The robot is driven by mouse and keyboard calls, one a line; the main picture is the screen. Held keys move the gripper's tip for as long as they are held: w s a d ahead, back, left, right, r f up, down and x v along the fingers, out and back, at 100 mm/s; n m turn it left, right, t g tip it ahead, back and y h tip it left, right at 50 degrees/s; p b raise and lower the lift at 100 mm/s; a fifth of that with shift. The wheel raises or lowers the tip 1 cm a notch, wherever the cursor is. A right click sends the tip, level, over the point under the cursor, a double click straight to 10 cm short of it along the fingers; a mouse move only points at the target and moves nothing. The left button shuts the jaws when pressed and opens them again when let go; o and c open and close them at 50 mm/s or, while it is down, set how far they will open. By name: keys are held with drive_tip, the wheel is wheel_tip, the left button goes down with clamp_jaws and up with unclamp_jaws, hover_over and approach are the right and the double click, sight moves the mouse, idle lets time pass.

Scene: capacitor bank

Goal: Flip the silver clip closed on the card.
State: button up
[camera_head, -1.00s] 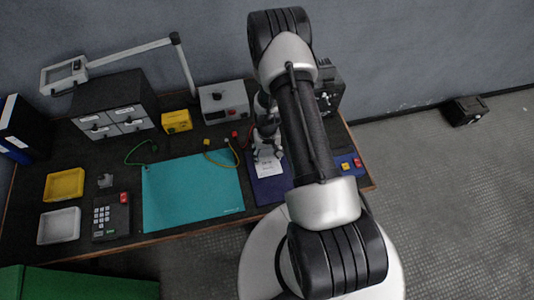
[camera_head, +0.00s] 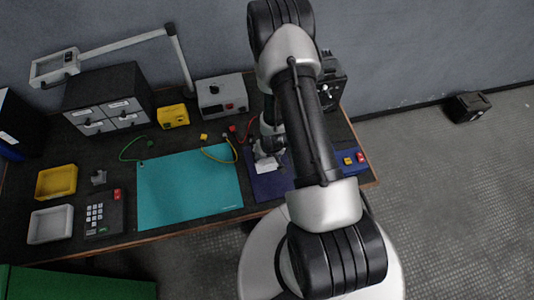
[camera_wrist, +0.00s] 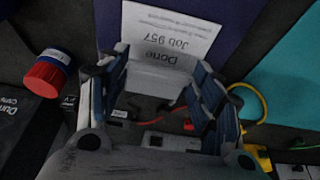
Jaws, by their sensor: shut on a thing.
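The white card (camera_wrist: 170,30), printed "Done" and "Job 957", lies on a dark blue board (camera_wrist: 236,12) in the wrist view. It shows in the head view as a small white patch (camera_head: 266,167). My gripper (camera_wrist: 160,88) reaches over the card's lower end, one finger on each side of a pale grey block, which looks like the silver clip (camera_wrist: 155,78). The fingers are shut on it. The clip's hinge and exact angle are hidden by the fingers and dim light. In the head view my gripper (camera_head: 266,152) is small and partly behind my arm.
A teal mat (camera_head: 190,190) lies left of the board. A red-capped jar (camera_wrist: 47,72) stands left of the fingers in the wrist view. Grey and yellow boxes stand along the back.

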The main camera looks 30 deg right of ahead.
drive_tip(key=o, duration=1.1)
drive_tip(key=shift+c, duration=0.2)
drive_tip(key=shift+r, duration=0.1)
drive_tip(key=v, duration=1.2)
